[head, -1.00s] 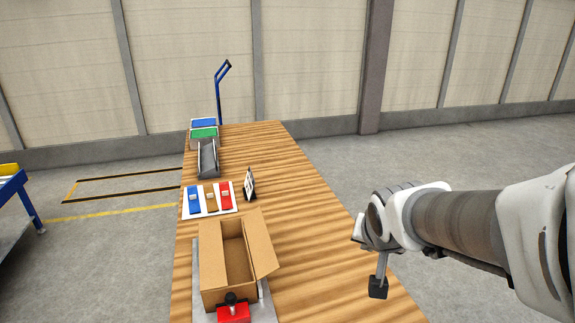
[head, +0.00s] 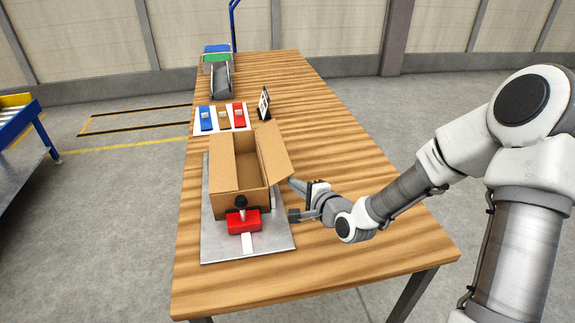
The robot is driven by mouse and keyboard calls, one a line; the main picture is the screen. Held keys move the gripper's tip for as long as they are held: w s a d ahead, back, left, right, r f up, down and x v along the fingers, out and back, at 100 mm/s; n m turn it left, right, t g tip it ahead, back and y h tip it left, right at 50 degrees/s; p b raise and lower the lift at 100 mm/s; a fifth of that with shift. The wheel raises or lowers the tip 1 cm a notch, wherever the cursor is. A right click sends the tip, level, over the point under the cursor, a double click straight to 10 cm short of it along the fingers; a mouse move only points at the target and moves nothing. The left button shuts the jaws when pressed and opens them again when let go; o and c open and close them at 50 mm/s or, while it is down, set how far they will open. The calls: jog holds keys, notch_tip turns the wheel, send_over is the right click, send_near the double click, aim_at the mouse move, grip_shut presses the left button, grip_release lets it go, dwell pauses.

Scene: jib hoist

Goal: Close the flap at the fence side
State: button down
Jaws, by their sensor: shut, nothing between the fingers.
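An open brown cardboard box (head: 226,189) stands on a grey metal plate (head: 275,238) on the wooden table. Its right flap (head: 273,152) is raised and leans outward to the right. Its left flap (head: 223,160) appears to lie over the left part of the opening. The inside shows between them. No fence is clearly in view, so I cannot tell which flap is at the fence side. My gripper (head: 294,215) is shut and empty, low at the right of the box near its front right corner. I cannot tell whether it touches the box.
Behind the box are a white board with blue, brown and red items (head: 222,117), a small sign (head: 264,103) and a grey chute (head: 221,80). The table's right side (head: 365,190) is clear.

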aim_at(273, 148)
jog(key=m, duration=0.1)
jog(key=f+m+t+b, duration=0.1)
jog(key=a+f+m+y+b, duration=0.1)
jog(key=shift+w+t, duration=0.3)
jog(key=shift+w, duration=0.05)
jog(key=shift+w+f+m+t+b, duration=0.1)
jog(key=shift+m+t+b, duration=0.2)
jog(key=shift+m, duration=0.3)
jog(key=shift+w+f+m+t+b, duration=0.15)
jog(key=shift+m+t, duration=0.15)
jog(key=shift+m, duration=0.3)
jog(key=m+t, duration=0.1)
jog(key=d+m+t+b, duration=0.1)
jog(key=m, duration=0.1)
jog(key=shift+w+r+m+b, duration=0.1)
jog(key=shift+w+m+b, duration=0.1)
jog(key=shift+m+b, duration=0.1)
jog(key=m, duration=0.1)
jog(key=m+t, duration=0.1)
jog(key=d+h, duration=0.1)
jog(key=shift+w+r+m+t+b, duration=0.2)
jog(key=shift+r+m+t+b, duration=0.05)
jog(key=shift+m+t+b, duration=0.15)
jog(key=b+x, duration=0.1)
jog(key=x, duration=0.8)
jog(key=shift+w, duration=0.35)
